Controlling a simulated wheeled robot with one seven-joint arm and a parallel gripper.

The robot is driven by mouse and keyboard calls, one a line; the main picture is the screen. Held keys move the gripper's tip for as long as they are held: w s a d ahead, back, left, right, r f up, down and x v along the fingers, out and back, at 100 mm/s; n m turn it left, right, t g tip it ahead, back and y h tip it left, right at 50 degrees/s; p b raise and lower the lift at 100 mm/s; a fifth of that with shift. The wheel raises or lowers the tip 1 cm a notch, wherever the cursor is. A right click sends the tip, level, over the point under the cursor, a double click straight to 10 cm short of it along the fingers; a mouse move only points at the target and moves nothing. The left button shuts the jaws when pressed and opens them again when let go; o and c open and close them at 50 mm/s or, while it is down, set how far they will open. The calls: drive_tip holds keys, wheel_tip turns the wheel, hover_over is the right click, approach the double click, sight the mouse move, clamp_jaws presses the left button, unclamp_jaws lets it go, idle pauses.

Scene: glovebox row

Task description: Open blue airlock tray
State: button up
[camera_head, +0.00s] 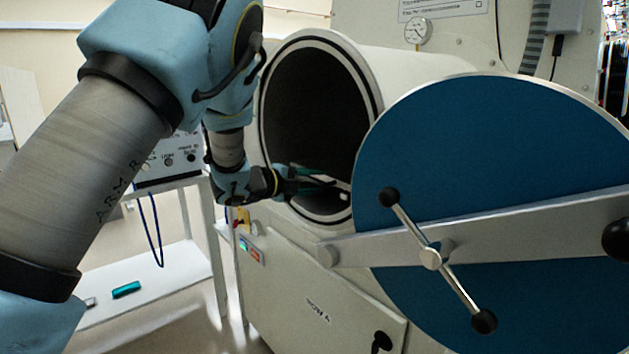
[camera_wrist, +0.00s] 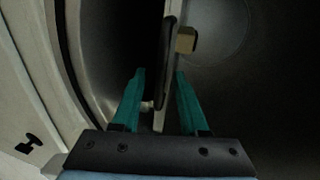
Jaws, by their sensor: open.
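The round blue airlock door (camera_head: 500,170) stands swung open to the right. The airlock's round opening (camera_head: 310,110) is dark inside. A pale tray (camera_head: 328,181) shows low in the opening; most of it is hidden in shadow. My gripper (camera_head: 312,180) is at the mouth of the airlock with its green fingers apart. In the wrist view, my gripper (camera_wrist: 158,80) is open, with the tray's pale front edge (camera_wrist: 160,110) between its fingers. A small pale knob (camera_wrist: 148,105) is beside the left finger; I cannot tell whether they touch.
A tan block (camera_wrist: 186,40) lies on the tray surface. The door's crossbar with its handle (camera_head: 432,258) is to the right of the opening. A white shelf stand (camera_head: 150,280) with a teal item (camera_head: 126,289) is at left. A gauge (camera_head: 418,31) sits above the airlock.

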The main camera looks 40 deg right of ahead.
drive_tip(key=shift+c, duration=0.2)
clamp_jaws()
idle(1.1)
